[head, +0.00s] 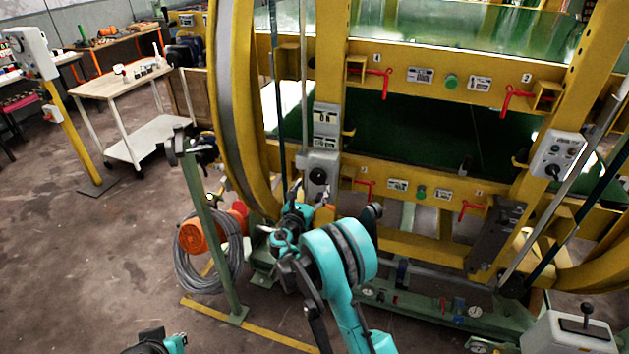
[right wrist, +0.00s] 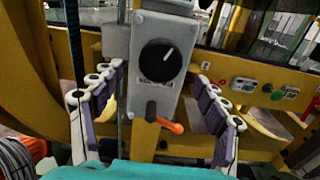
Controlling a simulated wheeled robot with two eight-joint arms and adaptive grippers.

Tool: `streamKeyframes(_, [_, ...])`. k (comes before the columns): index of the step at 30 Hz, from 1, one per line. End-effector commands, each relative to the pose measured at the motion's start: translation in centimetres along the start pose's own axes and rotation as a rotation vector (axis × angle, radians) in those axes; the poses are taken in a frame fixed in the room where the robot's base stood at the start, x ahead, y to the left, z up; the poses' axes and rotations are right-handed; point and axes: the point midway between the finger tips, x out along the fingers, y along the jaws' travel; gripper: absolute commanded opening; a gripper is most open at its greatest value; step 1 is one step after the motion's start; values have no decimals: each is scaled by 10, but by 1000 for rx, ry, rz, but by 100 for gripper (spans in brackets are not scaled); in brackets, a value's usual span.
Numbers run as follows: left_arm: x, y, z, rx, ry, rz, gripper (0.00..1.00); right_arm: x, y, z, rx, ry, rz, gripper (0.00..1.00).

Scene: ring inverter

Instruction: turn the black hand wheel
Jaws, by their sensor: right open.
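A round black knob (head: 318,176) with a white pointer line is on the front of a grey control box (head: 321,160) on the yellow frame. It is the black hand-turned part in front of my right gripper (head: 312,197). In the right wrist view the knob (right wrist: 160,61) is unobstructed, its line pointing up and right. My right gripper (right wrist: 160,76) is open and empty, its padded fingers on either side of the box, apart from the knob. An orange-tipped lever (right wrist: 170,126) is below the box.
The large yellow ring (head: 232,110) curves left of the box. A green post (head: 208,220) and a coiled grey cable (head: 195,265) stand nearby. Red handles (head: 382,83) project from the yellow beams. The floor at the left is mostly clear, with a trolley table (head: 118,85) farther back.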

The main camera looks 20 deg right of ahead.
Motion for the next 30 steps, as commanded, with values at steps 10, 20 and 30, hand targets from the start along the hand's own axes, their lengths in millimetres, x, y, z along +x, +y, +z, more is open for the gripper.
streamKeyframes(10, [9,0,6,0,0,0,0,49,0,-1,2,0,-1,74])
streamKeyframes(20, [9,0,6,0,0,0,0,54,0,0,3,0,0,74])
streamKeyframes(30, [9,0,6,0,0,0,0,54,0,0,3,0,1,23])
